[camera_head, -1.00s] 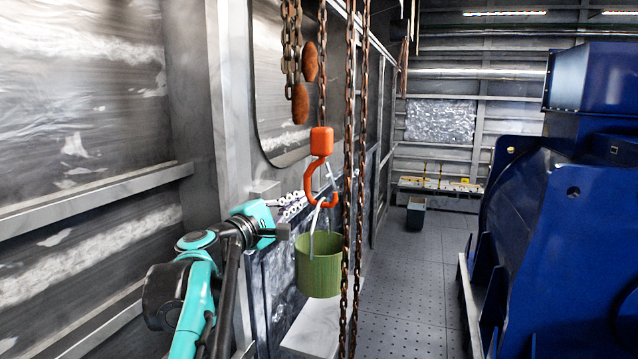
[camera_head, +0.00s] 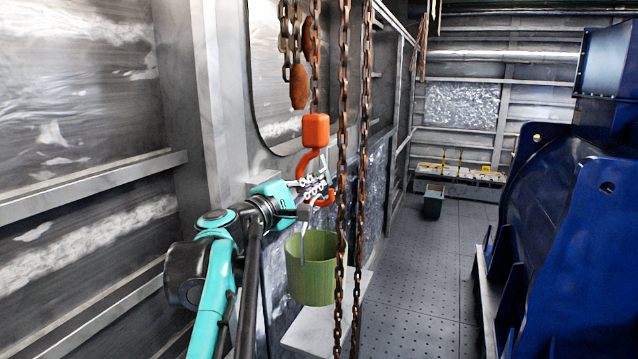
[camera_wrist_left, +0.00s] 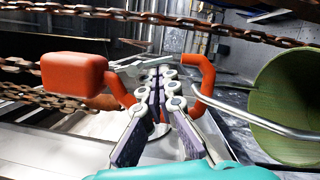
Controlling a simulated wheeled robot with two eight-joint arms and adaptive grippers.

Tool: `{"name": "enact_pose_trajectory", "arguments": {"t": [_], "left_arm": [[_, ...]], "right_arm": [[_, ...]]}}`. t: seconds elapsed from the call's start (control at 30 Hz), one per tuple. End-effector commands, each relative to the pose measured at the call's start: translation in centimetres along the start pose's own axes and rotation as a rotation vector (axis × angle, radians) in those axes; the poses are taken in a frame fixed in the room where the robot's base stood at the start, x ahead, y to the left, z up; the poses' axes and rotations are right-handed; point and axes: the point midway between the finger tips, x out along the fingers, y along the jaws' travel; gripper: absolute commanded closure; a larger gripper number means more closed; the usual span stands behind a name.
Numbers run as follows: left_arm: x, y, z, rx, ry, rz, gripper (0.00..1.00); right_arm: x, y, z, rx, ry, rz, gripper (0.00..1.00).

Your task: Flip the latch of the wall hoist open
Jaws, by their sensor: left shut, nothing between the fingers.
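The wall hoist's orange hook (camera_head: 316,140) hangs on a rusty chain, its block at the top and its bend below. A green bucket (camera_head: 315,270) hangs under it by a metal bail. My left gripper (camera_head: 318,190) is at the hook's opening, fingers shut and empty, overlapping the hook in the head view. In the left wrist view the fingertips (camera_wrist_left: 160,75) lie between the orange block (camera_wrist_left: 75,82) and the hook's bend (camera_wrist_left: 205,80). A grey latch bar (camera_wrist_left: 135,62) shows just past the fingertips; whether they touch it I cannot tell. My right gripper is not in view.
Rusty chains (camera_head: 342,200) hang close on the right of the hook, and more chains with brown wooden-looking pieces (camera_head: 299,87) hang above. A large blue machine (camera_head: 560,210) stands at right.

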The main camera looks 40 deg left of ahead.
Motion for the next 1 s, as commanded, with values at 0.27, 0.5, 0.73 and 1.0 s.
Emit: {"name": "enact_pose_trajectory", "arguments": {"t": [0.27, 0.5, 0.73, 1.0], "left_arm": [[-0.03, 0.01, -0.01, 0.0, 0.0, 0.0, 1.0], [0.02, -0.12, 0.14, -0.03, 0.0, 0.007, 1.0], [0.06, -0.15, 0.28, -0.067, 0.001, 0.017, 1.0], [0.14, -0.27, 0.53, -0.111, 0.0, 0.027, 1.0]], "right_arm": [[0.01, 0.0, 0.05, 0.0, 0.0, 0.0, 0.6], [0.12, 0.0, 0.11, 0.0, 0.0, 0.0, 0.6], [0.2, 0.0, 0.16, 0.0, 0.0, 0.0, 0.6], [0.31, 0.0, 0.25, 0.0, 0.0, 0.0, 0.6]]}}
